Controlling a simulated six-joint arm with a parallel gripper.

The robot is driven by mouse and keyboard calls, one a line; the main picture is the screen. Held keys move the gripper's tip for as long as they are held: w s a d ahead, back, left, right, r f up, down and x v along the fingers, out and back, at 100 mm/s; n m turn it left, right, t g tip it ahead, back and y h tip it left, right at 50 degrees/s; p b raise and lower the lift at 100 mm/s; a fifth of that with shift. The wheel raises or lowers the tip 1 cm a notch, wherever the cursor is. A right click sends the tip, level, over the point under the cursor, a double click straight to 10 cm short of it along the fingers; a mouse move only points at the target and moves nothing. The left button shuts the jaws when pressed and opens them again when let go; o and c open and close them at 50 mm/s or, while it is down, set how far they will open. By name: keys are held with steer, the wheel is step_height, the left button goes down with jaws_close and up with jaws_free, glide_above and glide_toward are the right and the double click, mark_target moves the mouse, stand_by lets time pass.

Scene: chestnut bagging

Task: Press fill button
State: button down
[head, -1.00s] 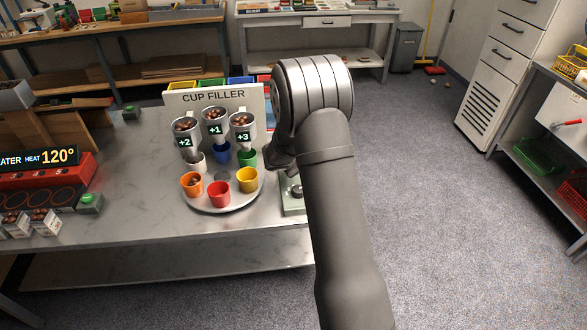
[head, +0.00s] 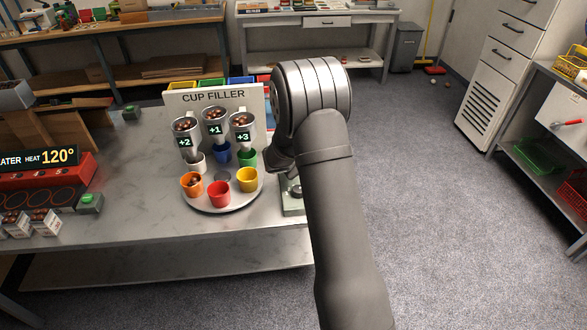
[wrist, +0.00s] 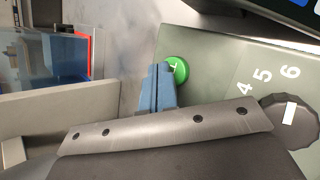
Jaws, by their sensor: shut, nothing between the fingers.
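A round green button (wrist: 177,70) with a white mark sits on a grey-green control panel (wrist: 222,75) in the wrist view. My gripper (wrist: 158,70) is shut and empty, its blue fingers side by side. The fingertips overlap the button's left edge in the picture; I cannot tell whether they touch it. In the head view the control box (head: 292,205) stands at the right of the cup filler (head: 213,97). My arm hides part of the box, and the button and fingertips cannot be made out there.
A dark dial (wrist: 290,118) with a white pointer sits on the panel near the numbers 4, 5 and 6. A round turntable (head: 205,208) holds coloured cups, including an orange cup (head: 191,184) with chestnuts. The heater (head: 35,175) and another green button (head: 88,199) are at the left.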

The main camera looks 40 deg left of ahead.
steer(key=shift+f, duration=0.4)
stand_by(0.3)
steer(key=shift+r, duration=0.8)
steer(key=shift+r, duration=2.5)
steer(key=shift+r, duration=1.95)
steer(key=shift+f, duration=0.15)
